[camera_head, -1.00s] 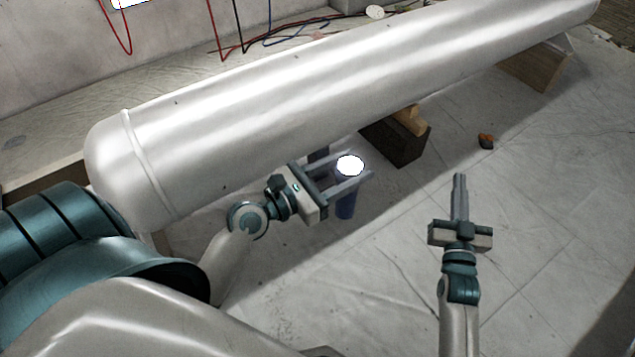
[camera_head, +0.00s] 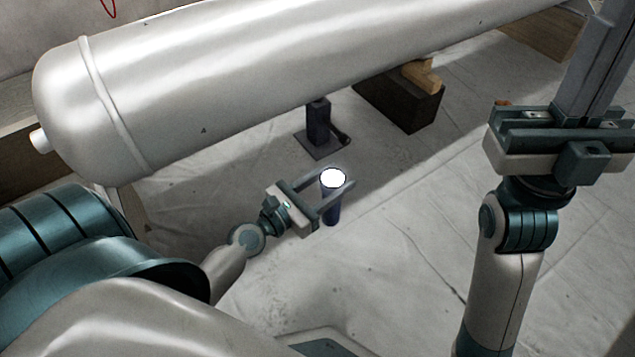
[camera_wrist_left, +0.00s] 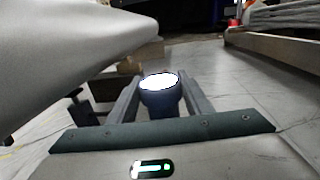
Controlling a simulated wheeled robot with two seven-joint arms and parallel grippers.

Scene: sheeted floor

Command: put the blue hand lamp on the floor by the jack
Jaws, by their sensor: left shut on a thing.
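The blue hand lamp (camera_head: 331,210) has a bright white lit top and stands upright between the fingers of my left gripper (camera_head: 336,188), which is shut on it. The lamp also shows in the left wrist view (camera_wrist_left: 161,102). I cannot tell whether its lower end touches the floor. The jack (camera_head: 318,125) is a dark post on a square plate, under the big tank and just beyond the lamp, apart from it. It shows left of the gripper in the left wrist view (camera_wrist_left: 83,106). My right gripper (camera_head: 605,30) looks shut and empty, raised at the right.
A large pale tank (camera_head: 230,75) lies across the back, above the jack. A dark block (camera_head: 400,105) with a wooden wedge (camera_head: 424,76) stands under it, right of the jack. The sheeted floor (camera_head: 400,240) in front is clear.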

